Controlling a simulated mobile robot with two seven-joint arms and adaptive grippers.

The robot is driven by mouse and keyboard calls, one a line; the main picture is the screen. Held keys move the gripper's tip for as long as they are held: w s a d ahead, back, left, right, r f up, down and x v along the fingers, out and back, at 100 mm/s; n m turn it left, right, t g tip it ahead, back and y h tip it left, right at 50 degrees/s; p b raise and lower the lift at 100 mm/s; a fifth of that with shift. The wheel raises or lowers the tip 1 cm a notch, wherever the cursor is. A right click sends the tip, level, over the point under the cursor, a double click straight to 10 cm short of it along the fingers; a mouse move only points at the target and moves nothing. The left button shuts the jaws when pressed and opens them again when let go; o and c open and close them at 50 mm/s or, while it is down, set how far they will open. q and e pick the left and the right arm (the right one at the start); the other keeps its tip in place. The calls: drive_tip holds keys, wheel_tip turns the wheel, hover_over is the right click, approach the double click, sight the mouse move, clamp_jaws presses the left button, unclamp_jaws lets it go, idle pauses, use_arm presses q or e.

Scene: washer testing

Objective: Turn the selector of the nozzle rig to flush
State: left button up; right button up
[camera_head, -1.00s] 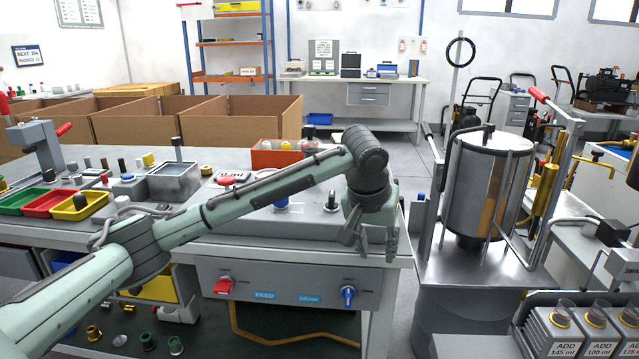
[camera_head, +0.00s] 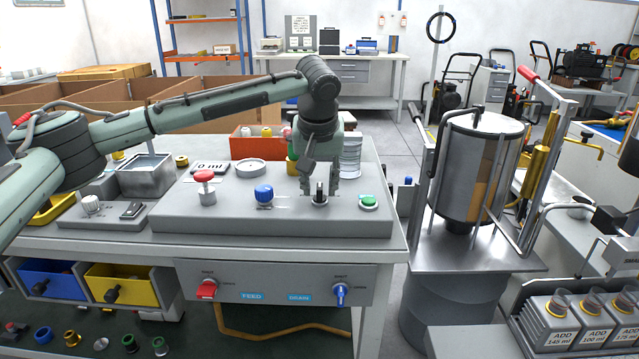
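The nozzle rig's grey control panel (camera_head: 235,218) lies on the bench. It carries a red mushroom button (camera_head: 205,176), a blue knob (camera_head: 264,194), a dark upright selector knob (camera_head: 320,193) on a pale round base, and a green button (camera_head: 369,202). My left gripper (camera_head: 320,187) points down over the selector, with one finger on each side of the knob. Gaps show between the fingers and the knob, so it looks open. I cannot tell if either finger touches. Marks around the selector are too small to read. My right gripper is out of view.
A red FEED valve (camera_head: 207,289) and a blue DRAIN valve (camera_head: 341,292) sit on the bench front. An orange bin (camera_head: 243,146) and a clear ribbed cylinder (camera_head: 350,156) stand behind the panel. A metal tank (camera_head: 482,170) stands to the right.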

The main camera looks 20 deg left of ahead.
use_arm(q)
drive_tip(key=shift+w+f, duration=0.15)
drive_tip(key=shift+f, duration=0.1)
clamp_jaws()
drive_tip(key=shift+n, duration=0.4)
drive_tip(key=n+y, duration=0.1)
drive_tip(key=n, duration=0.1)
drive_tip(key=n+g, duration=0.1)
drive_tip(key=n, duration=0.1)
drive_tip(key=shift+d+y, duration=0.2)
drive_tip(key=shift+y, duration=0.2)
drive_tip(key=shift+w+n+g+y, duration=0.1)
drive_tip(key=shift+n+g+y, duration=0.35)
drive_tip(key=shift+n, duration=1.55)
